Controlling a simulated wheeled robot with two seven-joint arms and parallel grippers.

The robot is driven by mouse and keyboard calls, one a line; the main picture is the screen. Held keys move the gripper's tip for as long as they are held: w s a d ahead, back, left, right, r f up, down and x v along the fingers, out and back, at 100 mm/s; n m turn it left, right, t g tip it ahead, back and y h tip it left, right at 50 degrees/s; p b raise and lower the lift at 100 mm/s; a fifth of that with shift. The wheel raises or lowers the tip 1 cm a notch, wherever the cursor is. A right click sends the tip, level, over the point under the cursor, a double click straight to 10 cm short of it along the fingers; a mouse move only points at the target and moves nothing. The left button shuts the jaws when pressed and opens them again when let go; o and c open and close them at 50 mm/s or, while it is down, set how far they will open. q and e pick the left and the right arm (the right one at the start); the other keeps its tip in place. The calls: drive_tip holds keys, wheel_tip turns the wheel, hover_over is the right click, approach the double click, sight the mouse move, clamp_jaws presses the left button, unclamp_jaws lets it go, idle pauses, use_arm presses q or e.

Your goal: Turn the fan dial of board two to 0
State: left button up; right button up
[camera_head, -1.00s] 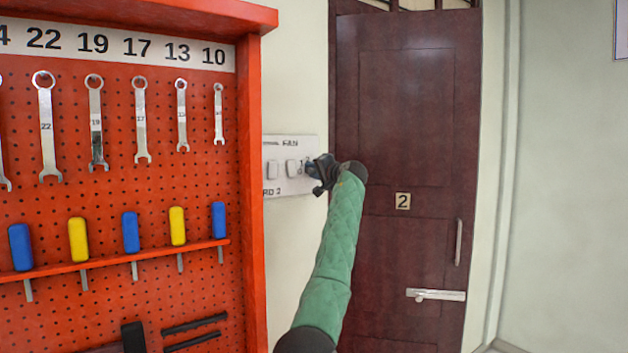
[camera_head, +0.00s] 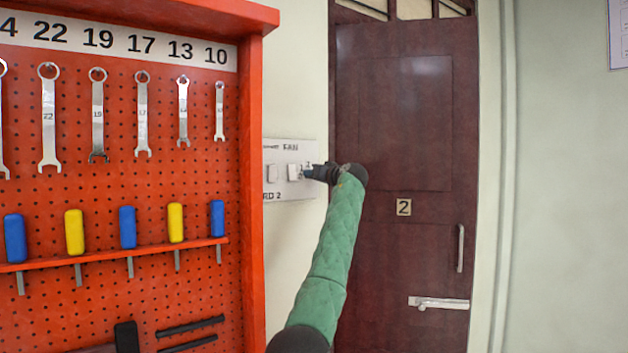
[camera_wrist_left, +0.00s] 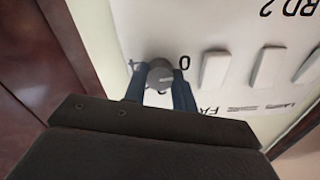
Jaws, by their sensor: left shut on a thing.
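Board two (camera_head: 284,187) is a white switch panel on the cream wall, with "FAN" and "RD 2" lettering showing in the head view. My left gripper (camera_head: 310,172) is at its right end. In the left wrist view the board (camera_wrist_left: 220,22) appears upside down. There the fan dial (camera_wrist_left: 160,74), a round grey knob, sits between the two blue fingers of my left gripper (camera_wrist_left: 160,92), which is shut on it. A "0" (camera_wrist_left: 184,62) is printed beside the dial. The dial's pointer cannot be made out. My right gripper is not in view.
Flat white switches (camera_wrist_left: 268,67) stand beside the dial on the board. A red pegboard (camera_head: 150,200) with wrenches and screwdrivers juts out at the left. A dark red door (camera_head: 405,130) marked 2 stands to the right.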

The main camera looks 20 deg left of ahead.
use_arm(q)
drive_tip(key=shift+f+n, duration=0.25)
drive_tip(key=shift+n, duration=0.35)
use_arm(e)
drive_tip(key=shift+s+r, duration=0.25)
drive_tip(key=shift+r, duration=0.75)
use_arm(q)
drive_tip(key=o, duration=1)
drive_tip(key=shift+r, duration=0.1)
drive_tip(key=b+v, duration=0.3)
drive_tip(key=v, duration=0.4)
drive_tip(key=shift+s+d, duration=0.2)
drive_tip(key=shift+d, duration=0.15)
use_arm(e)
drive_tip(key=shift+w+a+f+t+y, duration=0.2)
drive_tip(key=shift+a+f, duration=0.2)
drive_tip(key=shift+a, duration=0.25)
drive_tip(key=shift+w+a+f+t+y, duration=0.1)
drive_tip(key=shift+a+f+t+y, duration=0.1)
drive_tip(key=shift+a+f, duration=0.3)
